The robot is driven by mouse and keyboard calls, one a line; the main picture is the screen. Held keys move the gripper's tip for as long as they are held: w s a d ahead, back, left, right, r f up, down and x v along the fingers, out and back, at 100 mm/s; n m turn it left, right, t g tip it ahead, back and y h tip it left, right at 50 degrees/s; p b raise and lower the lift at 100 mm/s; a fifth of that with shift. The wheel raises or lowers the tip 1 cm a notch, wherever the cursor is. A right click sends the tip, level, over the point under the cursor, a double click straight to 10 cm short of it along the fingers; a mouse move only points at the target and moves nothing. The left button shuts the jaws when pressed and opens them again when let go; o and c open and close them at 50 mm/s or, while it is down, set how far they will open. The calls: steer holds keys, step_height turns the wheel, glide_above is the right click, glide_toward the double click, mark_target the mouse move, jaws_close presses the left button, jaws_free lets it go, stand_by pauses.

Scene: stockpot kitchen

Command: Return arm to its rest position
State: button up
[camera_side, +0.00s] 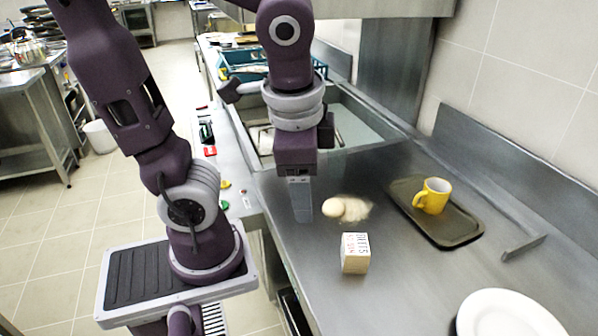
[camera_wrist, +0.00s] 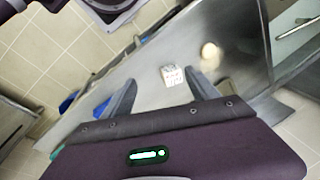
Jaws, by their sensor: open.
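My gripper (camera_side: 302,205) hangs pointing down over the steel counter (camera_side: 300,265), near its left edge. In the wrist view its two fingers (camera_wrist: 162,92) stand wide apart with nothing held between them. A small white box with printed letters (camera_side: 355,253) stands on the counter, nearer the camera than my gripper and apart from it. The box also shows in the wrist view (camera_wrist: 172,75), beyond and between the fingertips. How high the fingertips are above the counter is hard to tell.
A pale round item (camera_side: 333,208) lies on the counter just right of my gripper. A dark tray (camera_side: 455,237) holds a yellow mug (camera_side: 432,196) further right. A white plate (camera_side: 508,316) is at the lower right. A sink (camera_side: 372,122) with a teal rack (camera_side: 240,62) lies behind.

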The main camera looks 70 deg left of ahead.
steer(key=r+n+t+h, duration=0.1)
steer(key=n+t, duration=0.1)
steer(key=s+r+n+t+h, duration=0.1)
steer(key=r+n, duration=0.1)
steer(key=shift+s+d+n+t, duration=0.2)
steer(key=shift+n+t, duration=0.1)
steer(key=shift+t, duration=0.1)
stand_by(0.9)
